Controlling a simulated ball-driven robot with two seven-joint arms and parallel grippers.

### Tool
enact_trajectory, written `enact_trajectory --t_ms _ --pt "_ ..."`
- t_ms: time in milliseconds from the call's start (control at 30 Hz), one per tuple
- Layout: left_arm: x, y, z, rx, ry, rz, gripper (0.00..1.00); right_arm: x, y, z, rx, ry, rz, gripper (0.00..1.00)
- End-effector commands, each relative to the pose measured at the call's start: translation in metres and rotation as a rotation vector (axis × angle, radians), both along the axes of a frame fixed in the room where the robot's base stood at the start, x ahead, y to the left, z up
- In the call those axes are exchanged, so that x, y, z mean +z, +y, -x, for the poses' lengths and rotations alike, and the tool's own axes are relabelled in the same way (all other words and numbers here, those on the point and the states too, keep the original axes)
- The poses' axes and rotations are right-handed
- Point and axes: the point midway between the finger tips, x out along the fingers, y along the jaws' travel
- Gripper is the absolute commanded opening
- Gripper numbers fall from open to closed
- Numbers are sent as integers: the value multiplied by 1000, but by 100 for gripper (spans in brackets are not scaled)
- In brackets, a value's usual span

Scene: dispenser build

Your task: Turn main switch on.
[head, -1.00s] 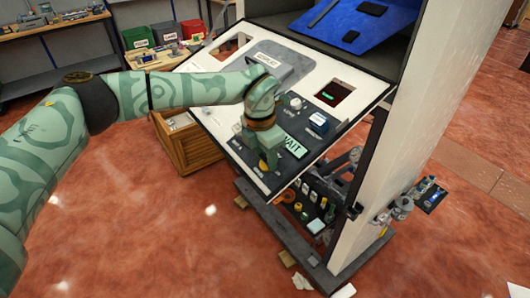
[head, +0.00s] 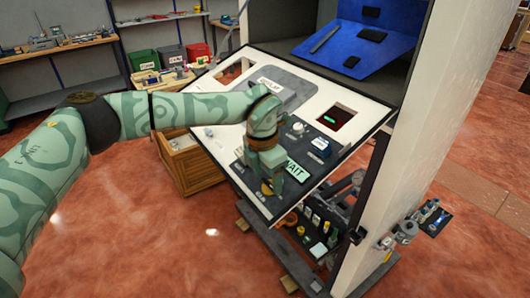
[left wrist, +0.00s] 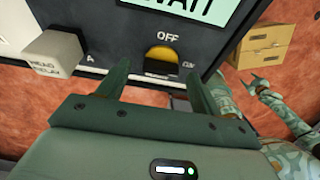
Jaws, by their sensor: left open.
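Whether a finger touches is unclear. In the head view my left gripper (head: 270,184) is low over the panel (head: 352,88), partly hiding the switch.
A wooden crate (head: 190,165) stands left of the panel. A patterned green arm like mine shows at right in the wrist view.

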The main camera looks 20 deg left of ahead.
Motion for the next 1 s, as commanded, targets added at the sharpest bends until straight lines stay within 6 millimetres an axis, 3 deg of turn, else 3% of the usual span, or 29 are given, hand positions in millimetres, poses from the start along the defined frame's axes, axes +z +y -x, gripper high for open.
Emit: enact_trajectory --t_ms 400,533,700,1000 --pt "107 6 8 -1 -7 1 65 -8 -1 1 0 1 0 57" --pt "131 8 10 -1 -4 1 65 -9 -1 1 0 2 2 57" --pt "148 9 12 -2 -3 0 65 -9 -2 1 0 1 3 57" --pt "150 9 13 -2 -2 1 65 -9 -2 1 0 1 3 57"
